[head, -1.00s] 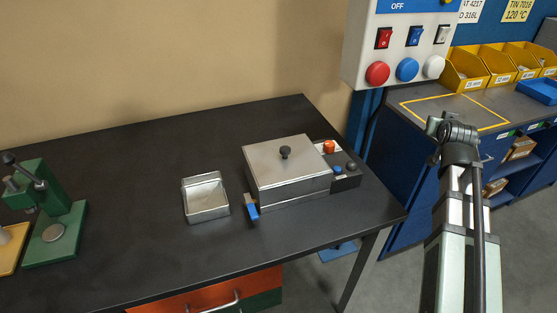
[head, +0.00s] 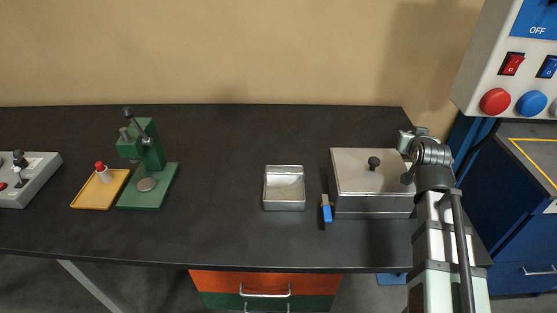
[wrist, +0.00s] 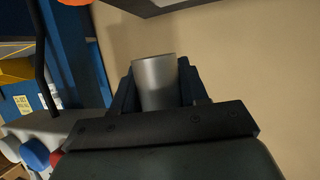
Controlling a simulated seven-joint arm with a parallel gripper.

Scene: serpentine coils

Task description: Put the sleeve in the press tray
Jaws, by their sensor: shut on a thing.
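My gripper (wrist: 157,100) is shut on a grey metal sleeve (wrist: 156,78), a smooth cylinder that stands up between the two dark fingers in the wrist view. In the head view my gripper (head: 418,140) is raised at the right, overlapping the metal box; the sleeve cannot be made out there. A green hand press (head: 150,150) stands on the left part of the bench. A shallow yellow tray (head: 84,198) lies against its left side, with a small pale piece with a red top (head: 102,174) on it. My gripper is far to the right of this tray.
An open metal tray (head: 284,206) stands mid-bench. A lidded metal box (head: 350,205) with a black knob is right of it, a blue-tipped item (head: 326,210) between. A grey lever box (head: 30,180) is far left. A switch panel (head: 490,70) hangs upper right. The bench between press and metal tray is clear.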

